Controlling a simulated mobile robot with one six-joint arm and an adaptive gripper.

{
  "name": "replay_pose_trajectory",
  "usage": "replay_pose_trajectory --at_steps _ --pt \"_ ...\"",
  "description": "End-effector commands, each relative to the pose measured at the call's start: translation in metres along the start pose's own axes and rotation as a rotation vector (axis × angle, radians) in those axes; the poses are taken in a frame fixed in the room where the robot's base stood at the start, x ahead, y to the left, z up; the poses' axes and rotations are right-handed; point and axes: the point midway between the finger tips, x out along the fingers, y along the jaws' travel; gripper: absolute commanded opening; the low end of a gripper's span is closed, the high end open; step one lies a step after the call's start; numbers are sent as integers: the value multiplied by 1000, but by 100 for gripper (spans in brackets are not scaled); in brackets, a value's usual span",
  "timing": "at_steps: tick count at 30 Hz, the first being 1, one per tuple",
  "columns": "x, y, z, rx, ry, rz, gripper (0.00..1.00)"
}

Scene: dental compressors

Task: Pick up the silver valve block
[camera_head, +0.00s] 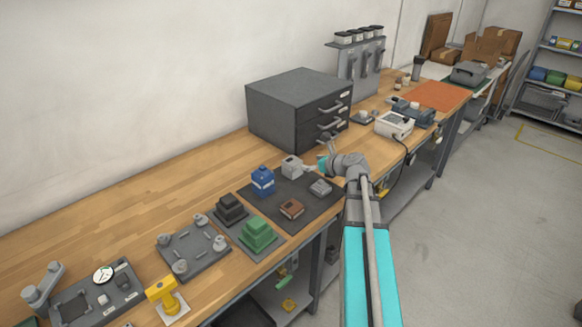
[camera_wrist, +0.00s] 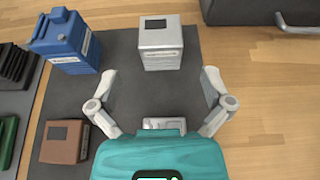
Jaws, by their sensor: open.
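A silver block (camera_wrist: 160,48) with a dark square on top and a label on its front stands upright on a dark mat (camera_wrist: 190,105) in the wrist view. In the head view the silver block (camera_head: 291,166) stands at the mat's back edge. A second, lower silver-grey block (camera_head: 320,187) sits nearer the front; in the wrist view it (camera_wrist: 163,124) is mostly hidden by my gripper body. My gripper (camera_wrist: 160,85) is open and empty. Its fingers are spread apart short of the taller silver block, one toward each side, not touching it.
A blue block (camera_wrist: 65,42) and a brown block (camera_wrist: 65,141) share the mat to the left. A dark drawer cabinet (camera_head: 285,113) stands behind, its handle (camera_wrist: 297,24) showing at the upper right. Bare wooden bench (camera_wrist: 260,100) lies right of the mat.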

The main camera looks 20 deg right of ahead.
Motion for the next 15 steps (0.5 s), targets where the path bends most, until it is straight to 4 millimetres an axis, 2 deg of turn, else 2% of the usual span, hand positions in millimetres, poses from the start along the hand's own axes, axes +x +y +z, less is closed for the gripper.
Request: replay_pose_trajectory --at_steps 1,6,10,15 --pt "12 -1 -2 -1 0 2 100" --pt "35 -1 -2 -2 0 2 100" --pt "45 0 -1 -1 1 2 100" --pt "48 1 0 -1 1 1 100"
